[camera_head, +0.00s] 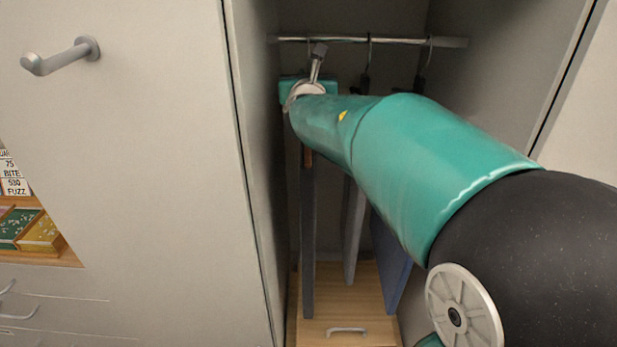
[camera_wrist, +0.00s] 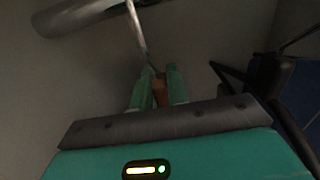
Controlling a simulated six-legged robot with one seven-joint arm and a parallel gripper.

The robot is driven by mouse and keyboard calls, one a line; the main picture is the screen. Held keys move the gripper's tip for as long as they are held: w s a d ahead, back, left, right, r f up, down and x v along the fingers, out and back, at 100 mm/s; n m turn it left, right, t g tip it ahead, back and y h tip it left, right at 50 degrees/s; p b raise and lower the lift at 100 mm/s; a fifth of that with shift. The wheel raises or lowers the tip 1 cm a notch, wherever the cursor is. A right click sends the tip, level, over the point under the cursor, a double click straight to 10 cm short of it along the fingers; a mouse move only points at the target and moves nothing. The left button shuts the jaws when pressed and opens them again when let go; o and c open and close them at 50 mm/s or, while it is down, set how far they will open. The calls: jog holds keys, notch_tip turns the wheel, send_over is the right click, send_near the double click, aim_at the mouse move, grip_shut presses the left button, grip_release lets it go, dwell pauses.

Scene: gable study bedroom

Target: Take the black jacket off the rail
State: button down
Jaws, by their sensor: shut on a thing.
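The rail (camera_head: 395,41) runs across the top of the open wardrobe; it also shows at the upper left in the wrist view (camera_wrist: 85,14). A thin, very dark grey garment (camera_head: 308,240), seemingly the black jacket, hangs edge-on at the left, directly below my gripper. In the wrist view my gripper (camera_wrist: 160,76) is shut on a brown wooden hanger (camera_wrist: 160,94), near the base of its metal hook (camera_wrist: 137,35). The hook rises towards the rail; I cannot tell whether it still rests on it. My arm hides the garment's top in the head view.
A lighter grey garment (camera_head: 354,235) and a blue garment (camera_head: 390,265) hang close on the right. A dark hanger (camera_wrist: 245,78) is near my gripper's right side. Wardrobe walls stand close on both sides. A wooden drawer unit (camera_head: 365,300) lies below.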

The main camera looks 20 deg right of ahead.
jog(key=shift+r, duration=0.25)
jog(key=shift+r, duration=1.55)
jog(key=shift+s, duration=0.2)
jog(key=v, duration=1.7)
jog(key=shift+s, duration=0.3)
jog(key=shift+a+r, duration=0.15)
jog(key=shift+r, duration=1.1)
jog(key=shift+s, duration=0.1)
jog(key=v, duration=0.6)
jog(key=shift+s+a, duration=0.2)
jog(key=shift+s, duration=0.15)
